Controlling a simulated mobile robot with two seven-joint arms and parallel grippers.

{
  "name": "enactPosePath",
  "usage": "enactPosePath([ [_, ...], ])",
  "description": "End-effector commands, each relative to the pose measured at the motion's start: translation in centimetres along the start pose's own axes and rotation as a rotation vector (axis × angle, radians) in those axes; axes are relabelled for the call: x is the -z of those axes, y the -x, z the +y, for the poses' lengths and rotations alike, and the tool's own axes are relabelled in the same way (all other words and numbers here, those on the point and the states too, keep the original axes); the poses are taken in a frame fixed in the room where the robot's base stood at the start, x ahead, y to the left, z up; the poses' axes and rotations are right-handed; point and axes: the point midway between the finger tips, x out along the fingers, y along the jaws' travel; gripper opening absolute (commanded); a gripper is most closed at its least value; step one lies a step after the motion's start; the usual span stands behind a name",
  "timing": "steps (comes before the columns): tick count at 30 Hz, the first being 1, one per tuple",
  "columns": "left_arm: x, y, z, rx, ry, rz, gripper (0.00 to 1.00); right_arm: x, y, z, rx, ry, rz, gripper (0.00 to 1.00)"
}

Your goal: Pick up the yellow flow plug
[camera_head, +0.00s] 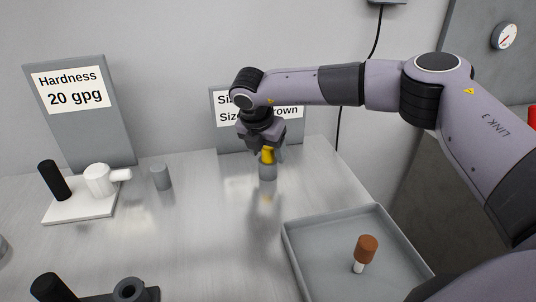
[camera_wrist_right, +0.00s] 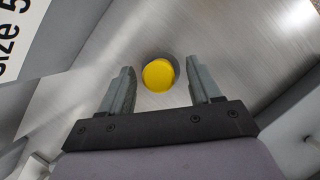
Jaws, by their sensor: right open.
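The yellow flow plug (camera_head: 267,156) stands upright in a small grey cylindrical holder (camera_head: 267,172) on the metal bench. In the right wrist view the round yellow top of the plug (camera_wrist_right: 158,75) shows between my two fingers, slightly ahead of the gripper. My right gripper (camera_head: 266,150) is open and points down over the plug, with a finger on each side; in the wrist view (camera_wrist_right: 162,90) clear gaps show between the plug and both fingers. Whether the fingertips reach down beside the plug is hard to tell. My left gripper is not in view.
A grey tray (camera_head: 290,250) holding a brown-topped plug (camera_head: 366,250) lies at front right. An empty-looking grey cylinder (camera_head: 161,176) stands left of the plug. A white base (camera_head: 85,213) carries a black cylinder and white fitting. A sign (camera_head: 290,132) stands behind; the bench middle is clear.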

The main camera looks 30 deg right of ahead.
Motion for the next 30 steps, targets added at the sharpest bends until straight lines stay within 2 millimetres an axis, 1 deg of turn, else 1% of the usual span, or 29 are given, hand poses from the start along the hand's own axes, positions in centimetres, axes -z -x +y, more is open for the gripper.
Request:
enactPosePath([
  [2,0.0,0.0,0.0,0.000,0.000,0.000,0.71,0.0,0.0,0.0,0.000,0.001,0.000,0.63],
  [5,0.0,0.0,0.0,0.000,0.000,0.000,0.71,0.0,0.0,0.0,0.000,0.001,0.000,0.34],
  [6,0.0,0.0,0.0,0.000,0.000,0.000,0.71,0.0,0.0,0.0,0.000,0.001,0.000,0.21],
  [7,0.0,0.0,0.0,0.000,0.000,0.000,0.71,0.0,0.0,0.0,0.000,0.001,0.000,0.11],
  [8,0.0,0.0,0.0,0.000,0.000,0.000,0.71,0.0,0.0,0.0,0.000,0.001,0.000,0.07],
  [18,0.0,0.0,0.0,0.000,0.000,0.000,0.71,0.0,0.1,0.0,-0.001,0.000,-0.001,0.07],
  [22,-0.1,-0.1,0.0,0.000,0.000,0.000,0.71,-0.2,0.5,0.1,-0.002,-0.001,-0.001,0.07],
  [26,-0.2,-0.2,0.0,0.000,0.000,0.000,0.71,-0.7,1.7,0.1,-0.003,-0.001,-0.002,0.07],
  [30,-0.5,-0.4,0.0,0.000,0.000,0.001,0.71,-1.6,3.8,0.1,-0.004,-0.003,-0.003,0.07],
])
